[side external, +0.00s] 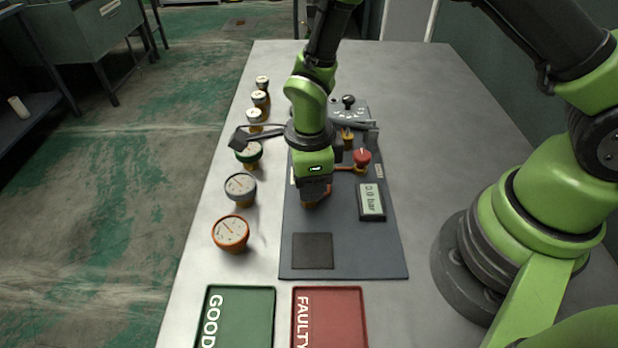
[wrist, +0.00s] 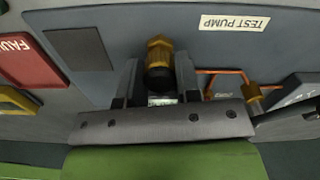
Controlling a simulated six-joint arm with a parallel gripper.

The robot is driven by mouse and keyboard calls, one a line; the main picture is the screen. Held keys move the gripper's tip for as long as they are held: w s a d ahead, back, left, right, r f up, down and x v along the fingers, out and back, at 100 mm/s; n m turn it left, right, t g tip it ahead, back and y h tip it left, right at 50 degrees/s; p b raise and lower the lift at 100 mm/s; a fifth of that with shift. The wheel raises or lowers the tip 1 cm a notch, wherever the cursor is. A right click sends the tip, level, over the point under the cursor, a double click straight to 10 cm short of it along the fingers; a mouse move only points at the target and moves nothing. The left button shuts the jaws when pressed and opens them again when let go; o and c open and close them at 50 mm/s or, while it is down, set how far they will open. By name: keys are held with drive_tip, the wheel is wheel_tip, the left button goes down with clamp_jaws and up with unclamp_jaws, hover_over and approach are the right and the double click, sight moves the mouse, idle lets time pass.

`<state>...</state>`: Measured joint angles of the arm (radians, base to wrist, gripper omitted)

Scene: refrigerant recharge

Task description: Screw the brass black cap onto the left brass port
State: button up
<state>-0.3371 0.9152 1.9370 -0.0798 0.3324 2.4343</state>
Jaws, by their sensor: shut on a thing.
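My gripper (side external: 312,192) points down over the left part of the dark grey panel (side external: 345,255). In the wrist view my gripper (wrist: 157,75) is shut, with one finger on each side of a dark, brass-ended piece. This looks like the brass black cap (wrist: 158,58). Brass hex metal (wrist: 160,42) shows at its far end. I cannot tell whether that is part of the cap or the left brass port beneath it. In the side view a bit of brass (side external: 309,204) shows just under my fingers, low over the panel. The contact itself is hidden.
Several gauges, including an orange one (side external: 231,232), stand along the left table edge. A red knob (side external: 361,157) and a pressure display (side external: 371,201) are right of my gripper. An orange pipe (wrist: 225,73) runs beside my fingers. Green (side external: 238,292) and red (side external: 329,291) trays lie in front.

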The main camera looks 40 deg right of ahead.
drive_tip(key=o, duration=0.6)
drive_tip(key=shift+m, duration=0.3)
drive_tip(key=o, duration=0.7)
drive_tip(key=shift+r, duration=3.5)
